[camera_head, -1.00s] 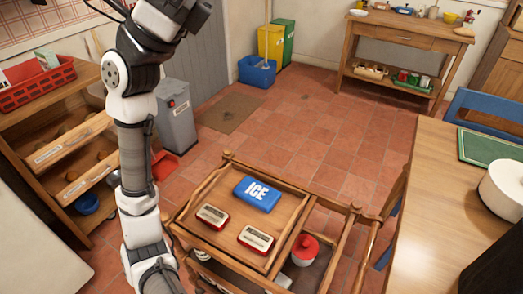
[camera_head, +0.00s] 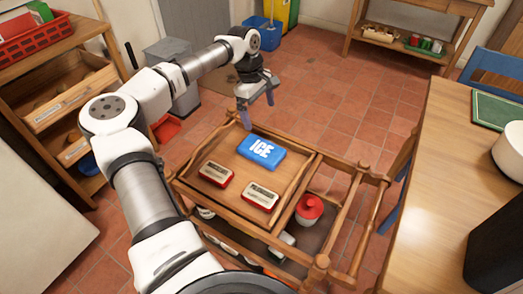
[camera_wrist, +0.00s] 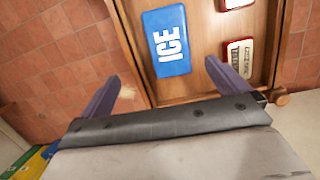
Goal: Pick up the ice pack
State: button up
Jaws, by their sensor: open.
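The ice pack (camera_head: 262,152) is a flat blue block with white "ICE" lettering. It lies in the wooden tray top (camera_head: 232,182) of a small cart, near the tray's far side. My gripper (camera_head: 258,111) is open and empty, above and just beyond the far edge of the tray, apart from the ice pack. In the wrist view, the ice pack (camera_wrist: 166,42) lies ahead of the gap between my two fingers (camera_wrist: 165,82), and nothing is between them.
Two red-and-cream tins (camera_head: 216,174) (camera_head: 261,197) lie in the tray, on the near side of the ice pack. A red-lidded jar (camera_head: 309,208) stands on the cart's lower level. A wooden table (camera_head: 425,200) is at right, and a shelf unit with a red basket (camera_head: 35,38) at left.

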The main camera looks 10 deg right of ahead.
jog(key=a+f, duration=0.1)
jog(key=f, duration=0.1)
jog(key=p, duration=0.1)
send_over(261, 148)
jog(key=w, duration=0.1)
jog(key=shift+y, duration=0.3)
jog(key=f, duration=0.6)
jog(key=shift+w+a, duration=0.1)
jog(key=shift+a, duration=0.3)
jog(key=shift+s+d+f+p, duration=0.2)
jog(key=shift+f+p, duration=0.1)
jog(key=shift+f, duration=0.75)
jog(key=shift+s+d+f+p, duration=0.1)
jog(key=shift+s+f+p, duration=0.15)
jog(key=shift+f, duration=0.75)
jog(key=shift+s+d+f+p, duration=0.15)
jog(key=shift+f+p, duration=0.15)
jog(key=shift+f, duration=0.75)
jog(key=shift+r, duration=0.1)
jog(key=c, duration=1.1)
